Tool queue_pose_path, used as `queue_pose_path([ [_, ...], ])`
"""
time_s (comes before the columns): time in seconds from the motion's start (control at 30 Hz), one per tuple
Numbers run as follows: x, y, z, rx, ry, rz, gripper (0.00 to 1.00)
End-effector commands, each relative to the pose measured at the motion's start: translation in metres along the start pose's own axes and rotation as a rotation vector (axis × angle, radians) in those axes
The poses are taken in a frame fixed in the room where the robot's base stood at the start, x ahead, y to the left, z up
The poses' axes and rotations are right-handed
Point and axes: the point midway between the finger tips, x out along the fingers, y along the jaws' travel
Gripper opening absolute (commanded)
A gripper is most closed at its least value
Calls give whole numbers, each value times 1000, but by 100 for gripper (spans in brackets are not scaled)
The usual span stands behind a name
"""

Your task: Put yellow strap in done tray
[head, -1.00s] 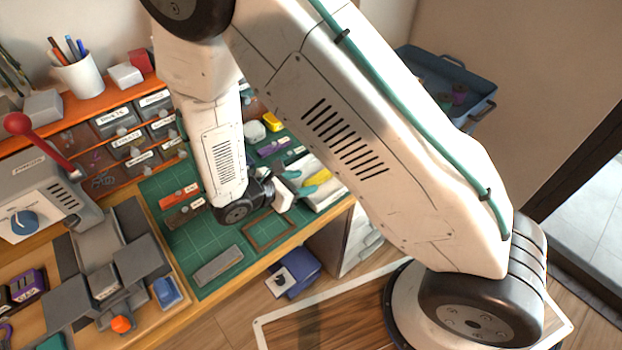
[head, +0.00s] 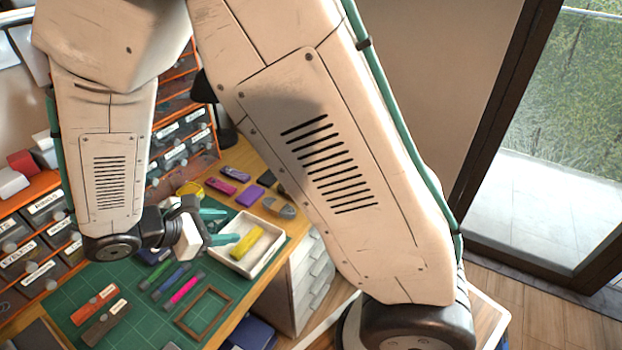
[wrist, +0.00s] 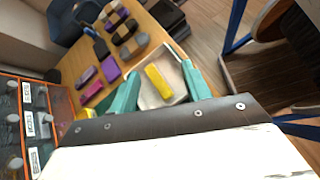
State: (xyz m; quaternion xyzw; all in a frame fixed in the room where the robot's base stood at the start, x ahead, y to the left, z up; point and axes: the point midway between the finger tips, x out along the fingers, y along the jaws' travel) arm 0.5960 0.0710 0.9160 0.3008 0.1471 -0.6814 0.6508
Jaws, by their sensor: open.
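The yellow strap (head: 247,241) lies inside a white open tray (head: 272,232) at the right end of the green mat. In the wrist view the strap (wrist: 158,80) shows between my two teal fingers, with the tray (wrist: 176,68) behind it. My gripper (head: 232,226) is open, and its fingers point toward the tray from the left. It also shows in the wrist view (wrist: 162,68). The fingers look apart from the strap, but the exact height over the tray is hard to tell. No label shows on the tray.
Pink, blue and green straps (head: 184,289) lie on the green mat (head: 140,325) near a brown frame (head: 204,312). Purple and dark items (head: 249,196) lie behind the tray. Labelled drawers (head: 40,240) stand at the left. A white drawer unit (head: 312,270) stands below the table edge.

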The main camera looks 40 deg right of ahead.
Motion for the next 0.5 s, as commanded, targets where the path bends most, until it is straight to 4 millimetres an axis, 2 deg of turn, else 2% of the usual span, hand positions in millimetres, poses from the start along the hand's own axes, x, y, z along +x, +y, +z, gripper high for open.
queue_pose_path([
  [0.03,-2,1,27,91,41,-54,48],
  [0.2,-3,-14,97,365,162,-229,48],
  [0.4,-8,-45,164,684,314,-416,48],
  [0.5,-12,-64,190,838,395,-501,48],
])
